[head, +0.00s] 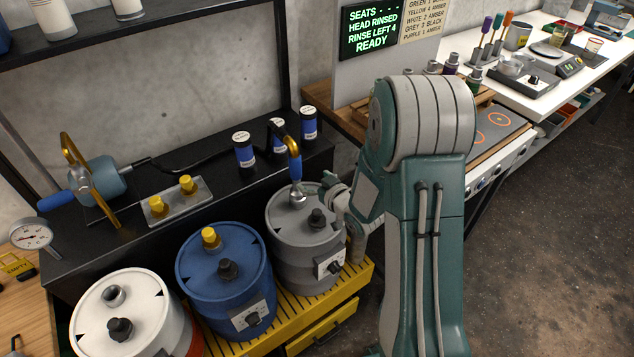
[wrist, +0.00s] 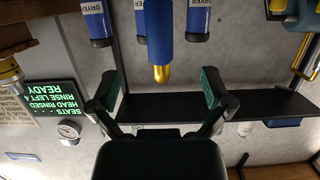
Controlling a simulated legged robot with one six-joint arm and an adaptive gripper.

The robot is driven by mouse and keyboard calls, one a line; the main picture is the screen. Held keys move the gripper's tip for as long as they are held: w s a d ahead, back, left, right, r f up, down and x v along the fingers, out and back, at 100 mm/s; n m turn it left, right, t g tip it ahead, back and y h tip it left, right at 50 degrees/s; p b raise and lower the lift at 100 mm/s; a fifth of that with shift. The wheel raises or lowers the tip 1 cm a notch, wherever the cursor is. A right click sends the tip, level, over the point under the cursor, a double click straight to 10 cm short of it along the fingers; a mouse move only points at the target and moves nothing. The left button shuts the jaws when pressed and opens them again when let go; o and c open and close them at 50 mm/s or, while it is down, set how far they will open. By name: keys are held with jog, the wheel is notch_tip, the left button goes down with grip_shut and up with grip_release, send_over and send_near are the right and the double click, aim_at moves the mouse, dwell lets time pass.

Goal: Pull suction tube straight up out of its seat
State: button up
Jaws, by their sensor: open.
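The suction tube (head: 296,168), a blue sleeve with a gold bent upper end, stands upright on the lid of the grey drum (head: 288,258). My gripper (head: 335,188) is just right of it, low over the drum lid. In the wrist view, which is upside down, the tube (wrist: 165,35) lies between the lines of my two fingers. My gripper (wrist: 160,85) is open there, with a clear gap between each finger and the tube. The tube's lower end and seat are hidden in the wrist view.
A blue drum (head: 222,290) and a white drum (head: 118,315) stand left on the yellow slatted platform (head: 290,305). Blue-labelled bottles (head: 243,150) stand on the black bench behind. A drum pump (head: 95,178) and a plate with yellow caps (head: 172,200) are farther left.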

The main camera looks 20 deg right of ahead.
aim_at(299, 170)
jog(key=shift+x, duration=4.7)
grip_shut()
jog(key=shift+s+f, duration=0.1)
jog(key=shift+f, duration=0.05)
